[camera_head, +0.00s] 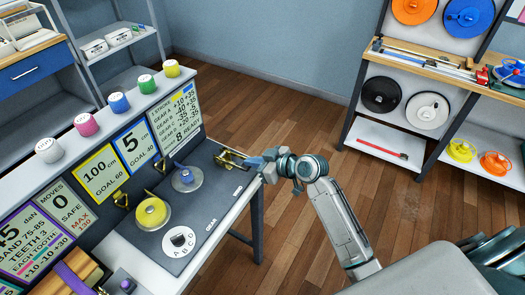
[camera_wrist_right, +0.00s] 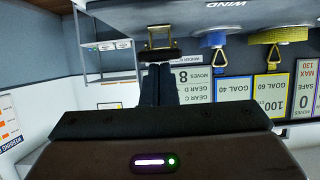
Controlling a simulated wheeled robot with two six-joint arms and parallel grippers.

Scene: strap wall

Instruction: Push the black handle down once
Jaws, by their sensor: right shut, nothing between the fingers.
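A brass ratchet (camera_head: 232,158) stands at the right end of the grey bench panel. In the right wrist view, which is upside down, its brass frame (camera_wrist_right: 160,38) carries a dark bar, likely the black handle (camera_wrist_right: 158,56). My right gripper (camera_head: 250,162) is shut and empty, with its fingertips right beside the ratchet. In the wrist view the closed fingers (camera_wrist_right: 155,68) end at the dark bar; I cannot tell whether they touch it. The handle is hard to make out in the head view. My left gripper is not in view.
A blue spool (camera_head: 186,178), a yellow spool (camera_head: 151,213) and a gear dial (camera_head: 179,241) sit on the panel. Signs (camera_head: 175,115) stand behind, below a ledge of coloured rolls (camera_head: 119,103). A shelf (camera_head: 440,65) stands right; open floor lies between.

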